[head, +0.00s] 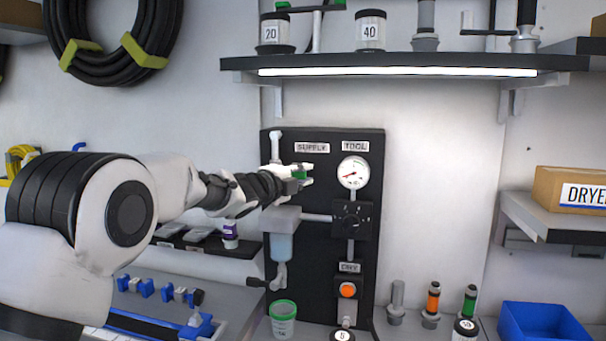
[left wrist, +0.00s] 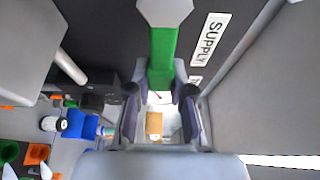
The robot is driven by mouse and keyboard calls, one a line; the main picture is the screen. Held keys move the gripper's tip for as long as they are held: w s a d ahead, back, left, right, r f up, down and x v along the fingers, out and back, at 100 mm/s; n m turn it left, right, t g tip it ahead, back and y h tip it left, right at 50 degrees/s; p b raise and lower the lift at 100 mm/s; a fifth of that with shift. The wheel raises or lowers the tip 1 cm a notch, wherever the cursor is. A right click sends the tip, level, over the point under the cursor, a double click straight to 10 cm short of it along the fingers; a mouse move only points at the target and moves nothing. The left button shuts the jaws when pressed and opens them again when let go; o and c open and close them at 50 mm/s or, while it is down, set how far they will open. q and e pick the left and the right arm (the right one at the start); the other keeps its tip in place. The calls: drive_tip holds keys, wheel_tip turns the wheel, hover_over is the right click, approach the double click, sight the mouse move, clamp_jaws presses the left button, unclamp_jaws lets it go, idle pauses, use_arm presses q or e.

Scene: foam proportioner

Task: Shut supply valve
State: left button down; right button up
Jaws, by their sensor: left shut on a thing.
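The supply valve's green handle (head: 299,174) is on the black panel (head: 318,247), below the SUPPLY label (head: 311,147). My left gripper (head: 300,177) is shut on it and hides much of the valve in the head view. In the left wrist view the green handle (left wrist: 163,48) runs from a pale hexagonal hub down between the fingers of my left gripper (left wrist: 160,95), beside the SUPPLY label (left wrist: 209,39). I cannot tell the handle's exact angle to the pipe. My right gripper is not in view.
Right of the valve are a gauge (head: 353,172) and a dark knob (head: 352,216). A clear bowl (head: 282,246) hangs below the valve. An orange button (head: 347,290) sits low on the panel. A shelf (head: 400,64) juts out above. A green-rimmed cup (head: 283,313) stands below.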

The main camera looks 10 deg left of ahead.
use_arm(q)
drive_tip(key=c, duration=1)
unclamp_jaws()
drive_tip(key=shift+f, duration=0.1)
drive_tip(key=shift+w+a, duration=0.1)
drive_tip(key=shift+a, duration=0.05)
drive_tip(key=v, duration=1.2)
